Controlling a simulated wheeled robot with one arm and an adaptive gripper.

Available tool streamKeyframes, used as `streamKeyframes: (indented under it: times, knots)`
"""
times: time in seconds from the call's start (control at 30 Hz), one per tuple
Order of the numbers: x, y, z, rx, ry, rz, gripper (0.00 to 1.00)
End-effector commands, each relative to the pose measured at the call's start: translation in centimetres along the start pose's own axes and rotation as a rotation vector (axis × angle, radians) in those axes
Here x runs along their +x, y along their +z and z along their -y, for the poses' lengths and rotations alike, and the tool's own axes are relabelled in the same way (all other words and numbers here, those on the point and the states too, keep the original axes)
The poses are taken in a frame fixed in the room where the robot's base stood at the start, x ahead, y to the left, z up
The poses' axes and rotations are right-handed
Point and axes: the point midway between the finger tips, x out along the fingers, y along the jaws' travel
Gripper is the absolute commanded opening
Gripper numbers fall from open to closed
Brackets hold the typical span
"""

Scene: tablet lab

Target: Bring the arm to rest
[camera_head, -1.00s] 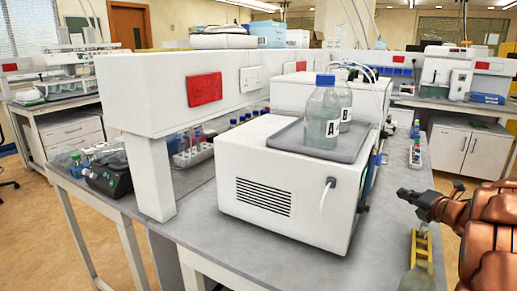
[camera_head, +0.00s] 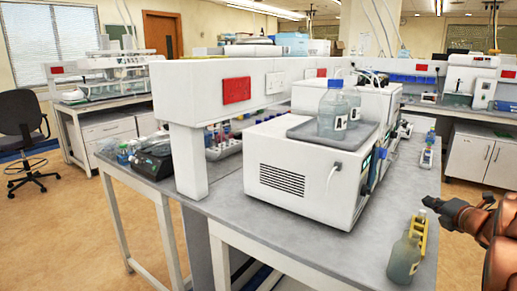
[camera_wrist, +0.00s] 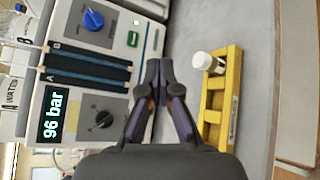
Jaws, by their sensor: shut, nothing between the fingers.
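My gripper (camera_head: 434,203) is at the right edge of the head view, at the end of my copper-coloured arm, above the right side of the bench. In the wrist view my gripper (camera_wrist: 160,66) has its dark fingers together at the tips, with nothing between them. It is over the bench, between a white instrument with a "96 bar" display (camera_wrist: 54,115) and a yellow rack (camera_wrist: 221,95).
The yellow rack holds a white-capped vial (camera_wrist: 204,62). A clear bottle (camera_head: 404,258) stands near the bench's front right. Bottles A and B sit on a grey tray (camera_head: 306,129) on the white instrument (camera_head: 290,182). An overhead white shelf (camera_head: 200,85) spans the bench.

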Motion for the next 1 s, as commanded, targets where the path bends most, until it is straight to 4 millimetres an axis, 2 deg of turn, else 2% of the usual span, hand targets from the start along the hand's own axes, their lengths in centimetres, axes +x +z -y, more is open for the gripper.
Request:
streamKeyframes:
  times: [0.37, 0.47, 0.63, 0.77, 0.87, 1.0]
  knots:
    - [-1.0, 2.4, -2.8, 0.184, -0.118, 0.182, 0.0]
    - [-1.9, 2.8, -3.9, 0.28, -0.166, 0.259, 0.0]
    - [-4.6, 2.4, -5.3, 0.514, -0.262, 0.413, 0.0]
    - [-7.3, 0.5, -5.5, 0.714, -0.343, 0.515, 0.0]
    - [-9.6, -1.8, -5.5, 0.869, -0.413, 0.583, 0.0]
    - [-13.2, -6.4, -5.2, 1.089, -0.526, 0.662, 0.0]
